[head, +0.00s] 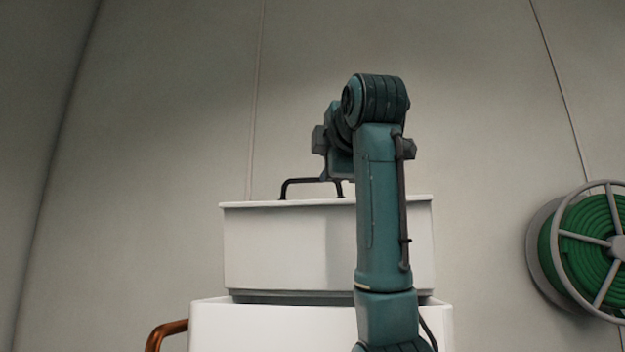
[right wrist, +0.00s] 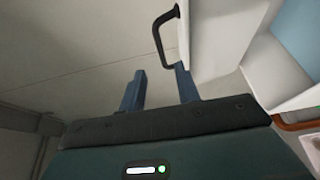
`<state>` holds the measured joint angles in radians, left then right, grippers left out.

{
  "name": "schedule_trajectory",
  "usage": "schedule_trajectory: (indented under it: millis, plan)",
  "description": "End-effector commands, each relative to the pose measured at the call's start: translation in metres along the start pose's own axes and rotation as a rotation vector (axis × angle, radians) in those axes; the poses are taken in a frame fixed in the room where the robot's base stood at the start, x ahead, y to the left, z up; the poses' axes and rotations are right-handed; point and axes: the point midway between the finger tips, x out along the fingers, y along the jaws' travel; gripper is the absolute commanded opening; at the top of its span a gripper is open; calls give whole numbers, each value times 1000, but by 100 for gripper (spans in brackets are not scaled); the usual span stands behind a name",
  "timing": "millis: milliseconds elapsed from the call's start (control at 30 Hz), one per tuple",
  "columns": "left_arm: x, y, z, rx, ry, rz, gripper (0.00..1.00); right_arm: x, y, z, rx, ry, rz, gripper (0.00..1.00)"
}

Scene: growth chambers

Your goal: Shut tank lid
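The white tank (head: 270,325) stands in the lower middle of the head view. Its white lid (head: 285,245) appears raised above the body, with a dark strip between them. A dark handle (head: 300,181) shows at the lid's top edge; it also shows in the right wrist view (right wrist: 160,38). My right gripper (right wrist: 160,76) is open, its two blue fingers apart and nothing held. The handle's lower end is close to the right-hand finger; contact cannot be told. In the head view my right arm hides part of the lid, and the fingertips are hidden. My left gripper is out of view.
A green hose reel (head: 590,245) hangs on the wall at the right. A copper-coloured pipe (head: 165,332) is at the tank's left side. The pale wall (head: 180,130) around the lid is otherwise bare.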

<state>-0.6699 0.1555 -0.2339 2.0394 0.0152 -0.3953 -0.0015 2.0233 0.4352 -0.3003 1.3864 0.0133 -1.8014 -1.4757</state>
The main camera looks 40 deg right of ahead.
Motion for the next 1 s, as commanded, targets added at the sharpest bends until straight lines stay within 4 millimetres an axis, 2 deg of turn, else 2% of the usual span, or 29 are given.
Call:
schedule_trajectory:
  millis: [300,500,700,967,1000]
  plan:
    - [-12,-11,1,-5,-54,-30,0,68,3,0,1,-1,-5,32]
    - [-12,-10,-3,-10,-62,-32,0,99,2,0,0,-1,-4,32]
    - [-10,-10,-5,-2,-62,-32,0,111,0,0,1,-1,-1,32]
    - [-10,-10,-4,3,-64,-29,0,112,0,0,1,0,-1,32]
    - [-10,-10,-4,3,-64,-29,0,112,0,0,1,0,-1,30]
